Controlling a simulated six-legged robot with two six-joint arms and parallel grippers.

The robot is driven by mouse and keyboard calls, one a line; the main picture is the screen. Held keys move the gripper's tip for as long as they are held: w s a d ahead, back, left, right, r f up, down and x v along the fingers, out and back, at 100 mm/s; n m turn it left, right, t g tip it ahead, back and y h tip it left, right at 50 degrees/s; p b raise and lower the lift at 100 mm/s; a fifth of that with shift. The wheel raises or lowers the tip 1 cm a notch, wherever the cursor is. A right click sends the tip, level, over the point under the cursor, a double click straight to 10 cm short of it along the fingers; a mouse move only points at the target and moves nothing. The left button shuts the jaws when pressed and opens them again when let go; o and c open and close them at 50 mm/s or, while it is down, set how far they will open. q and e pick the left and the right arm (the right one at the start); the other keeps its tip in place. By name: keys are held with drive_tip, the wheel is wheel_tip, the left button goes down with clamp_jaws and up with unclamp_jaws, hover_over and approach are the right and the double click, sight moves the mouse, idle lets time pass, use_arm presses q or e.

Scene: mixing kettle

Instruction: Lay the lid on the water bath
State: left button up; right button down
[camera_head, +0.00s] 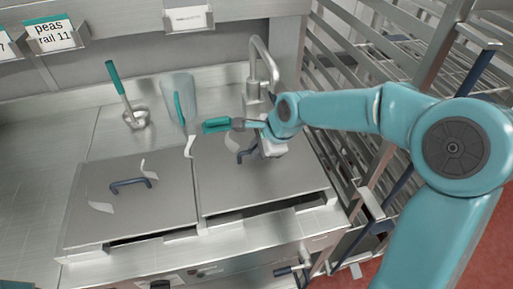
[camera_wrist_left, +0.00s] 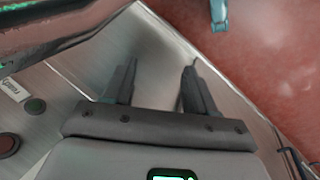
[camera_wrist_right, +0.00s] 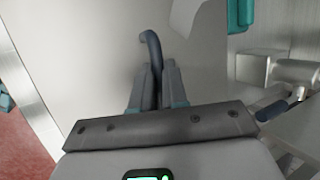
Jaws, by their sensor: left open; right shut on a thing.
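Two flat steel lids with dark curved handles lie side by side on the steel counter unit in the head view: the left lid (camera_head: 115,205) and the right lid (camera_head: 245,193). My right gripper (camera_head: 246,154) is shut on the right lid's handle, which shows between its fingers (camera_wrist_right: 157,88) in the right wrist view, with the lid (camera_wrist_right: 95,50) behind it. I cannot tell whether this lid rests flat or is slightly raised. Dark gaps show below both front edges. The bath's inside is hidden. My left gripper (camera_wrist_left: 160,83) is open and empty in the left wrist view.
A clear jug (camera_head: 178,92) and a teal-handled ladle (camera_head: 121,82) stand behind the lids. A teal grip (camera_head: 215,126) lies close to my right gripper. A tap (camera_head: 264,62) rises behind it. A wire rack (camera_head: 345,130) stands at the right. The left counter is clear.

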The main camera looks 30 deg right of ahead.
drive_tip(key=shift+w, duration=0.1)
drive_tip(key=shift+f, duration=0.2)
drive_tip(key=shift+f+b, duration=0.95)
drive_tip(key=shift+f, duration=0.25)
drive_tip(key=c, duration=1.1)
unclamp_jaws()
drive_tip(key=shift+r, duration=0.1)
drive_tip(key=o, duration=0.5)
